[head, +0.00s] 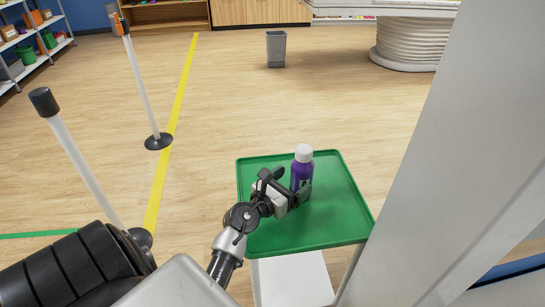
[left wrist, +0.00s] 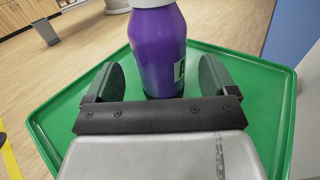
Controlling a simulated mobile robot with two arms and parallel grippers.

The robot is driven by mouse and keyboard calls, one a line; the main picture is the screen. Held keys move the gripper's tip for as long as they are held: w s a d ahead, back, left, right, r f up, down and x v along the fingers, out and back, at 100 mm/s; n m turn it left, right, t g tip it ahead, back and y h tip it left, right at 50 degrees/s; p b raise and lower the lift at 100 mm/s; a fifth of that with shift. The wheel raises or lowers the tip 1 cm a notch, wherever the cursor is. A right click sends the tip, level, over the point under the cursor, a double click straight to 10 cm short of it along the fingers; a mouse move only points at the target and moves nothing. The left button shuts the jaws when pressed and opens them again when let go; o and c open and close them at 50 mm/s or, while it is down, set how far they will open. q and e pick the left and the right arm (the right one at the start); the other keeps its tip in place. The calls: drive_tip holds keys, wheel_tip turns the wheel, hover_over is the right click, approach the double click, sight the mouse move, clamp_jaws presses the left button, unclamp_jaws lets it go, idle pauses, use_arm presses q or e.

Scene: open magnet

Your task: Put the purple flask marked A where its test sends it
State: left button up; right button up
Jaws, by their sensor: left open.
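The purple flask (head: 302,170) with a white cap stands upright on a green tray table (head: 327,222). In the left wrist view the flask (left wrist: 157,50) stands between my open fingers, with a gap on each side, and part of a white label with a dark letter shows at its right edge. The letter is cut off by the flask's curve. My left gripper (head: 291,186) is open around the flask, low over the tray. My right gripper is not in view.
A grey bin (head: 276,49) stands farther back. Shelves (head: 35,42) are at the far left. Open wooden floor lies between.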

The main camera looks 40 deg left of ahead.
use_arm(q)
drive_tip(key=s, duration=0.5)
drive_tip(key=s+b, duration=0.1)
drive_tip(key=s, duration=0.2)
drive_tip(key=shift+a, duration=0.3)
drive_tip(key=shift+s+r, duration=0.1)
drive_tip(key=shift+s, duration=0.6)
